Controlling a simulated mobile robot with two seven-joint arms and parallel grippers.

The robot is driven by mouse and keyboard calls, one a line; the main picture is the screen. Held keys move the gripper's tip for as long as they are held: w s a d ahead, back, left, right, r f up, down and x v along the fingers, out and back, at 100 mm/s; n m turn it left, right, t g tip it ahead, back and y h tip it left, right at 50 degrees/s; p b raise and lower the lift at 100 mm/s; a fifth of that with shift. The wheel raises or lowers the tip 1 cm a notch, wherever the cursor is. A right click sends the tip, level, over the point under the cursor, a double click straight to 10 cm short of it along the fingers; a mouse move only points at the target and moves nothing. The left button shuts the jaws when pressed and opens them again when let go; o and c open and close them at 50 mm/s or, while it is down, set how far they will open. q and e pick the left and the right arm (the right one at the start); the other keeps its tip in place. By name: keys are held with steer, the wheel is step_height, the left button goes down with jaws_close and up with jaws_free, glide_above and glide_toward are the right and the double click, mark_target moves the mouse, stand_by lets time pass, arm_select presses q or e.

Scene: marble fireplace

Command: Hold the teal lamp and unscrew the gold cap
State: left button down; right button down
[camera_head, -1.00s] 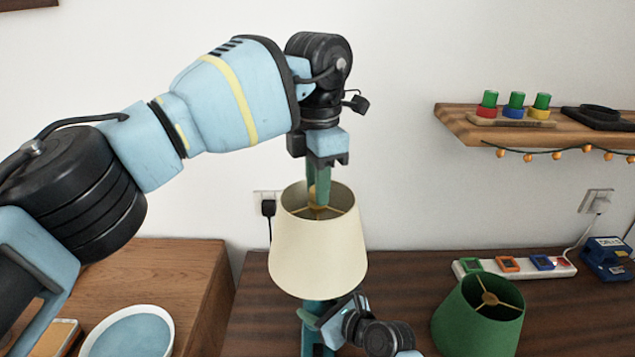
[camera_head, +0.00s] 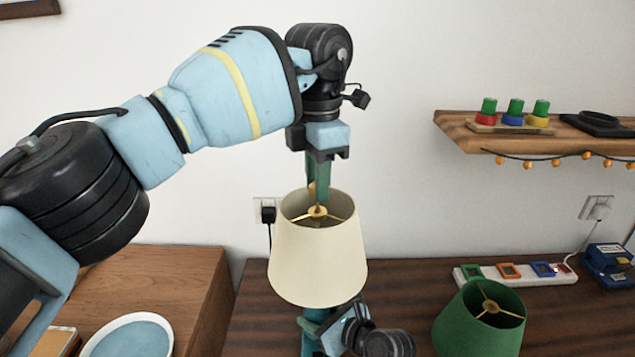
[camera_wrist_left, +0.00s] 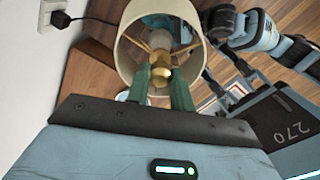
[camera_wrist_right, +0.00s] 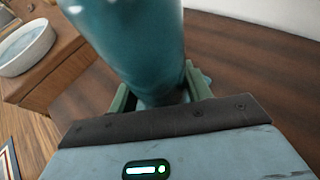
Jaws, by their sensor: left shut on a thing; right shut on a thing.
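The teal lamp stands upright with a cream shade (camera_head: 318,262); its glossy teal body (camera_wrist_right: 135,45) shows in the right wrist view. My right gripper (camera_wrist_right: 160,98) is shut around the narrow lower part of that body, below the shade. My left gripper (camera_head: 319,190) points straight down over the shade's open top. It is shut on the gold cap (camera_wrist_left: 165,78), which sits between its green fingers in the left wrist view. A gold hub with spokes (camera_head: 317,211) shows inside the shade, below the fingertips. I cannot tell whether cap and hub still touch.
A green lampshade (camera_head: 480,318) stands to the right on the dark table. Behind it lies a white power strip (camera_head: 515,274) with coloured squares. A wooden shelf (camera_head: 470,132) juts from the wall. A blue-centred bowl (camera_head: 130,338) is at lower left.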

arm_select(q)
steer(key=shift+r, duration=2.05)
arm_select(e)
steer(key=c, duration=0.6)
jaws_free()
arm_select(q)
steer(key=shift+s+r, duration=0.1)
steer(key=shift+r, duration=0.3)
arm_select(e)
steer(key=shift+s+d+r, duration=0.25)
steer(key=shift+s+d, duration=0.05)
steer(key=shift+d, duration=0.05)
arm_select(q)
steer(key=shift+t, duration=0.4)
steer(key=shift+s+r+p, duration=0.25)
steer(key=shift+r+p, duration=0.1)
steer(key=shift+r, duration=0.6)
steer(key=shift+s+r+p, duration=0.25)
steer(key=shift+r+p, duration=0.15)
steer(key=shift+r, duration=0.5)
steer(key=shift+s+r+p, duration=0.25)
steer(key=shift+r+p, duration=0.1)
steer(key=shift+r, duration=0.6)
arm_select(e)
steer(key=shift+v, duration=5.55)
